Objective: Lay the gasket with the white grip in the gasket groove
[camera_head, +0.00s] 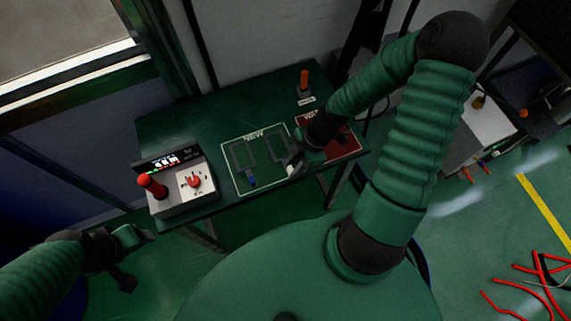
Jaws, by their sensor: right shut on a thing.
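The gasket with the white grip (293,168) lies at the right side of the green mat marked NEW (240,188). It looks like a dark rectangular loop. My right gripper (299,153) is over that side of the mat and is shut on this gasket, at its white grip. My right forearm hides part of the mat's edge. I cannot make out the gasket groove.
A control box (170,204) with a red knob, a red-topped lever and a lit display stands at the table's left end. A red mat (343,146) lies right of the green one. An orange-topped post (304,80) stands at the back. The table's back left is clear.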

